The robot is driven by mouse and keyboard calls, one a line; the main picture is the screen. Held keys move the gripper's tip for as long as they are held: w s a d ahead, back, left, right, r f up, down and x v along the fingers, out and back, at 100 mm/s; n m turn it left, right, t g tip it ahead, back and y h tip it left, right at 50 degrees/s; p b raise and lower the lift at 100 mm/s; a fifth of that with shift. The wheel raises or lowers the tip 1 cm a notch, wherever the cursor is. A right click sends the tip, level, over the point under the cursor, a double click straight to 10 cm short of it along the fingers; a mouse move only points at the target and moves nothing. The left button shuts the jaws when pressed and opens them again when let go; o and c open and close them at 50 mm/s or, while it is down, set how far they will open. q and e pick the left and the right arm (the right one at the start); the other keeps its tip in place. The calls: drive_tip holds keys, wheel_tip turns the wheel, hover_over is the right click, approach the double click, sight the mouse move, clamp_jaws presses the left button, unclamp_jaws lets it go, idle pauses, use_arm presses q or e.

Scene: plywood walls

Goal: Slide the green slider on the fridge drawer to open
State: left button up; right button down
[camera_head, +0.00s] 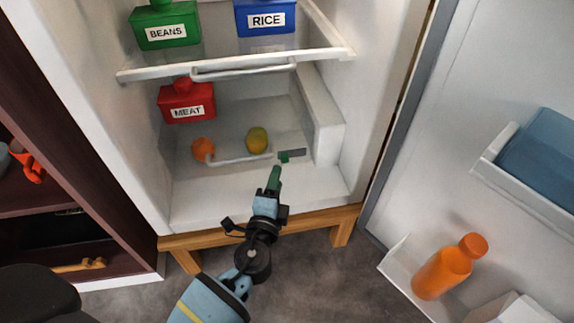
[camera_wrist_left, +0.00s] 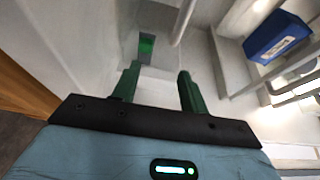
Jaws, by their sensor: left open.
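The green slider (camera_head: 284,156) sits at the left end of a grey track (camera_head: 294,153) on the front of the low fridge drawer. In the left wrist view the slider (camera_wrist_left: 146,45) shows as a green patch just beyond the fingers. My left gripper (camera_head: 275,172) reaches up from below, a little short of the slider in the head view. In the left wrist view its two green fingers (camera_wrist_left: 156,75) stand apart with nothing between them. My right gripper does not show.
The drawer's white handle bar (camera_head: 240,160) runs left of the slider. An orange (camera_head: 203,149) and a yellow fruit (camera_head: 256,140) lie behind it. A red MEAT box (camera_head: 187,101) stands at the back. The open door (camera_head: 420,150) is at right, with an orange bottle (camera_head: 447,268).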

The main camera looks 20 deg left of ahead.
sight(284, 161)
use_arm(q)
drive_tip(key=shift+w+f+b, duration=0.1)
drive_tip(key=shift+f+b, duration=0.8)
drive_tip(key=shift+f, duration=0.35)
drive_tip(key=shift+b+x, duration=1.05)
drive_tip(key=shift+x, duration=2.95)
clamp_jaws()
